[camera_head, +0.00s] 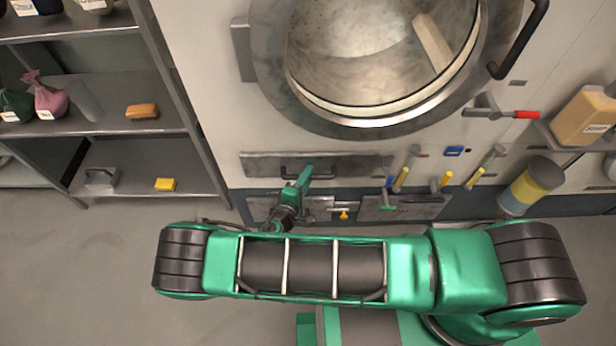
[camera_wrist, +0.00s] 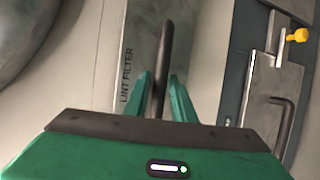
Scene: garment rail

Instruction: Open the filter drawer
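The filter drawer (camera_head: 350,164) is a wide grey panel below the round drum door. In the wrist view its front (camera_wrist: 140,45) carries the words LINT FILTER. The drawer looks shut, flush with the machine front. Its dark bar handle (camera_head: 322,177) also shows in the wrist view (camera_wrist: 164,45). My gripper (camera_head: 305,172) is at the left part of this handle. In the wrist view the green fingers of my gripper (camera_wrist: 162,85) stand on either side of the bar, with small gaps visible, so it looks open around the handle. Contact at the fingertips is hard to see.
Several yellow-handled valves are at the right. The drum door (camera_head: 268,60) is above. A shelf rack (camera_head: 100,130) stands at the left; the floor (camera_head: 70,270) before it is clear.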

